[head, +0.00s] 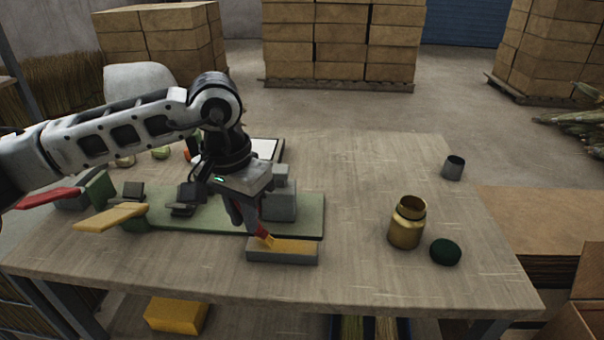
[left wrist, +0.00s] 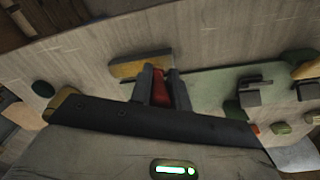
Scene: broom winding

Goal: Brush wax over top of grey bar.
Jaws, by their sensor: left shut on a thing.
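The grey bar (head: 282,258) lies near the table's front edge; its sides are grey and its top face is golden yellow. It also shows in the left wrist view (left wrist: 127,70). My left gripper (head: 246,220) is shut on a brush with a red handle (left wrist: 159,86), and points down over the left part of the bar. The brush's yellowish tip (head: 268,241) is at the bar's top back edge, apparently touching it. An open gold jar (head: 405,232) stands to the right, its dark green lid (head: 446,252) beside it. My right gripper is out of view.
A green board (head: 180,217) lies behind the bar with grey blocks and clamps on it. Yellow (head: 112,217) and red (head: 48,197) pieces are at the left. A small dark cup (head: 453,168) stands far right. The table's middle right is clear.

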